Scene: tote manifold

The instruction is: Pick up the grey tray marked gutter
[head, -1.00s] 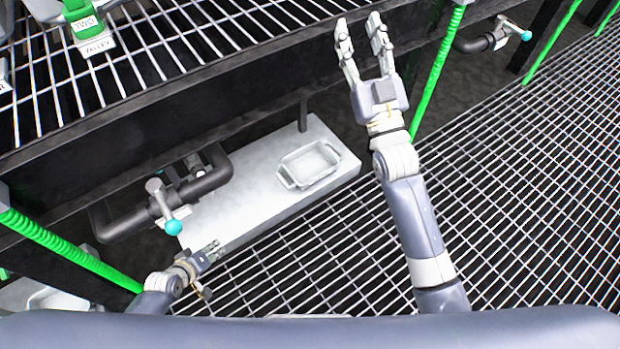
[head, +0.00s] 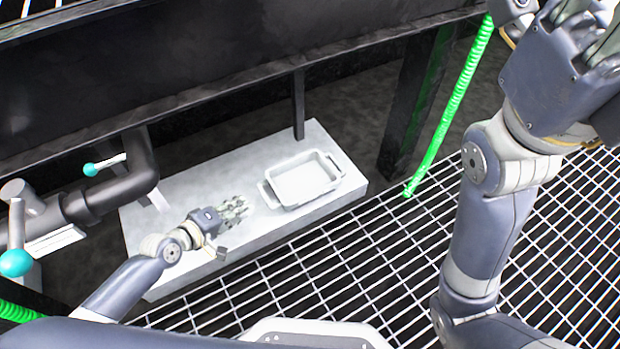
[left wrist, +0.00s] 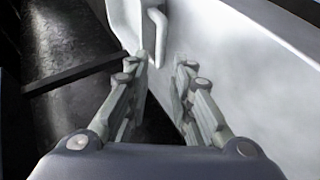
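The grey tray (head: 312,197) is a shallow, empty-looking rectangular tray with a handle at each short end. It rests on a pale slab low behind the grating; no marking on it is legible. My left gripper (head: 240,207) is over the slab just left of the tray, near its left handle, and apart from it. In the left wrist view its two fingers (left wrist: 160,72) are spread with nothing between them. What looks like the tray's handle (left wrist: 157,35) shows just beyond the fingertips. My right gripper (head: 590,25) is at the upper right, fingers apart, tips partly cut off.
The pale slab (head: 185,255) has bare room around the tray. A dark pipe (head: 105,195) with teal-tipped valve levers stands to the left. A dark beam (head: 200,85) runs above and behind. A green hose (head: 455,110) hangs to the right. Metal grating (head: 340,265) lies in front.

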